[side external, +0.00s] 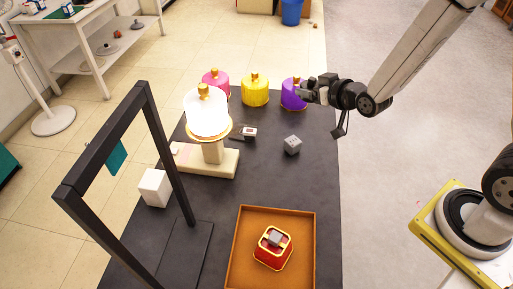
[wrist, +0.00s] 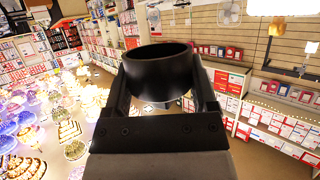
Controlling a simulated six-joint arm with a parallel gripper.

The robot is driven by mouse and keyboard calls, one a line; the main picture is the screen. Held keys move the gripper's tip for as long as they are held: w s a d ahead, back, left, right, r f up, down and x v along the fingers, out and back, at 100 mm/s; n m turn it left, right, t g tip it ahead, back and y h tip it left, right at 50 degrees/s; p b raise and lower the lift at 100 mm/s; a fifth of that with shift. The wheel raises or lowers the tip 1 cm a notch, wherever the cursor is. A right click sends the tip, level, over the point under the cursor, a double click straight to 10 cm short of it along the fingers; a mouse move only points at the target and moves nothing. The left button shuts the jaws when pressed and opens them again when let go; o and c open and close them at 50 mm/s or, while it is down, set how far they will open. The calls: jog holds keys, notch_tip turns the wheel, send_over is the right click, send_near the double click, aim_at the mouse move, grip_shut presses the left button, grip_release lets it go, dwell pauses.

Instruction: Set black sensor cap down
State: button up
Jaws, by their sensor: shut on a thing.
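My gripper (wrist: 163,85) is shut on the black sensor cap (wrist: 158,72), a short dark round cup with its rim facing up in the wrist view. One finger is on each side of it. In the side external view my gripper (side external: 311,91) is at the back right of the dark table, in front of or beside the purple lantern. The cap cannot be told apart from the dark gripper there. I cannot tell how high it is above the table.
The dark table (side external: 262,182) carries pink (side external: 216,85), yellow (side external: 255,92) and purple (side external: 291,95) lanterns, a lit white lantern (side external: 207,115) on a stand, a grey cube (side external: 293,145), a white cube (side external: 154,187), a black frame (side external: 150,110) and an orange tray (side external: 236,262) holding a red-gold piece (side external: 271,259).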

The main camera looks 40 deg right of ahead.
dwell(0.4)
jog(key=s+d+f+n+y, duration=0.2)
jog(key=d+f+y, duration=0.1)
jog(key=d+f, duration=0.3)
jog(key=s+d+f+n+g+y, duration=0.1)
jog(key=s+d+f+n+y, duration=0.1)
jog(key=d+f, duration=0.5)
notch_tip(320, 180, down, 2)
jog(key=shift+s+d+f+n+y, duration=0.1)
jog(key=shift+s+d+n+y, duration=0.1)
jog(key=shift+n+y, duration=0.45)
jog(key=shift+w+g, duration=0.1)
jog(key=shift+g, duration=0.2)
jog(key=w+d+f, duration=0.1)
jog(key=w+f, duration=0.1)
jog(key=w, duration=0.2)
jog(key=w+d+f, duration=0.1)
jog(key=w+f, duration=0.2)
jog(key=w, duration=0.1)
jog(key=w+d+f, duration=0.1)
jog(key=w+f, duration=0.2)
jog(key=w, duration=0.1)
jog(key=shift+d+f, duration=0.15)
jog(key=shift+w+d+f, duration=0.1)
jog(key=shift+w+f, duration=0.15)
jog(key=shift+f, duration=0.1)
